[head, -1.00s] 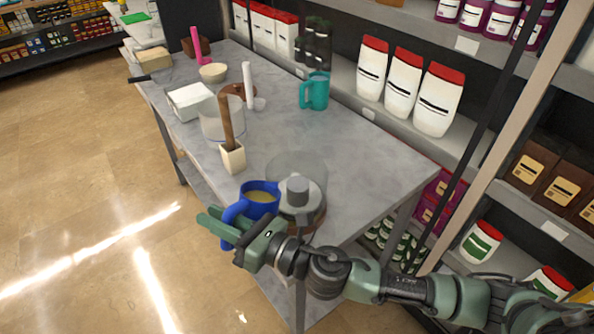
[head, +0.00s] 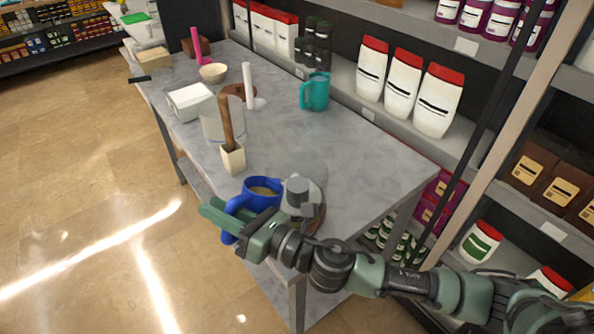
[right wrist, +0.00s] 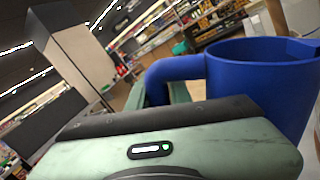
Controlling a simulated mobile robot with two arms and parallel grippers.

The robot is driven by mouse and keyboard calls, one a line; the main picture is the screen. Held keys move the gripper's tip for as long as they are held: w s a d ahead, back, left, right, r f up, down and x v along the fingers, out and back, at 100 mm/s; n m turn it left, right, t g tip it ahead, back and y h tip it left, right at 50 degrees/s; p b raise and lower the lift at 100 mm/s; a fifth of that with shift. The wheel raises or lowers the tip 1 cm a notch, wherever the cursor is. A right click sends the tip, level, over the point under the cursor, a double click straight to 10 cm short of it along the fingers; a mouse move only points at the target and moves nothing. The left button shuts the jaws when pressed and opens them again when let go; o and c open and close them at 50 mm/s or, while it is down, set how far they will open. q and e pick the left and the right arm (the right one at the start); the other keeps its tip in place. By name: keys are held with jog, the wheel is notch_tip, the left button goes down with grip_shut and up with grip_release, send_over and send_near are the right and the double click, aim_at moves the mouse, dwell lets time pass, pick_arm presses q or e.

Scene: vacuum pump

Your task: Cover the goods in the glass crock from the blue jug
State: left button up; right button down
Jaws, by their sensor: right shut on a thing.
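The blue jug (head: 250,200) is near the front corner of the table, with yellowish liquid showing at its mouth. My right gripper (head: 228,218) is shut on its handle. The jug and gripper also show in the right wrist view, with the jug wall (right wrist: 255,85) on the right. The glass crock (head: 313,178) stands right beside the jug, with a grey cylindrical piece (head: 297,190) in it. The crock's lower part is partly hidden by my right arm. I cannot tell whether any liquid is flowing. My left gripper is not in view.
A cream pot (head: 233,160) with a brown handle stands behind the jug, near another clear vessel (head: 210,122). A teal jug (head: 315,92), white box (head: 188,100) and cream bowl (head: 213,72) stand farther back. The table's right middle (head: 350,150) is clear. Shelves line the right.

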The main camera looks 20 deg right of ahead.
jog(key=shift+m+t, duration=0.3)
jog(key=shift+m, duration=0.6)
jog(key=shift+w+d+r+p, duration=0.2)
jog(key=shift+d+r, duration=0.1)
jog(key=shift+r, duration=0.4)
jog(key=shift+w+d+r+p, duration=0.2)
jog(key=shift+d+r+p, duration=0.05)
jog(key=shift+r, duration=0.5)
jog(key=shift+w+d+r+p, duration=0.2)
jog(key=shift+d+r, duration=0.1)
jog(key=shift+r, duration=0.4)
jog(key=shift+w+d+r+m+p, duration=0.15)
jog(key=shift+w+d+r+m, duration=0.15)
jog(key=shift+r+m, duration=0.3)
jog(key=shift+w+d+r+m+p, duration=0.2)
jog(key=shift+d+r+m, duration=0.25)
jog(key=shift+r, duration=0.3)
jog(key=shift+w+d+r+m+p, duration=0.1)
jog(key=shift+w+d+r+m, duration=0.3)
jog(key=shift+r, duration=0.3)
jog(key=shift+d+m+t, duration=0.15)
jog(key=shift+m+t, duration=0.25)
jog(key=shift+m, duration=0.05)
